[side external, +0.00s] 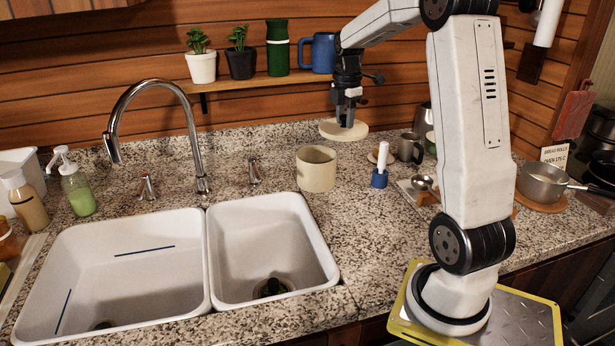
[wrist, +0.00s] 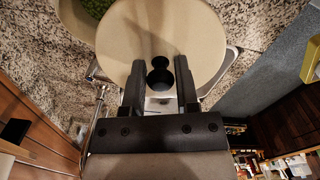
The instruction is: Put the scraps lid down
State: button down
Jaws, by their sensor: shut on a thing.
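The scraps lid (side external: 343,130) is a flat, round, cream disc, held in the air above the back of the counter. In the wrist view the lid (wrist: 160,28) fills the top middle, with a dark knob (wrist: 160,80) between the fingers. My gripper (side external: 348,105) is shut on the lid's knob; its two black fingers (wrist: 160,68) flank it. A cream, round, open crock (side external: 316,172) stands on the counter behind the small sink basin, to the left of and lower than the lid. Its inside is mostly hidden in the side view.
A blue holder with a white handle (side external: 380,168) stands right of the crock. A spoon on a rest (side external: 424,184) and a grey mug (side external: 409,148) are farther right. The small sink basin (side external: 308,215) lies in front.

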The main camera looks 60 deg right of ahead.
jog(key=w+d+f, duration=0.2)
jog(key=d, duration=0.3)
jog(key=w+d+f, duration=0.2)
jog(key=d+f, duration=0.1)
jog(key=d, duration=0.3)
send_over(350, 167)
notch_tip(350, 167, down, 7)
jog(key=shift+r+m, duration=0.15)
jog(key=shift+m, duration=0.25)
jog(key=shift+f, duration=3.1)
jog(key=shift+f, duration=0.1)
jog(key=shift+f, duration=1.8)
jog(key=shift+f, duration=0.1)
jog(key=shift+c, duration=1.8)
grip_release()
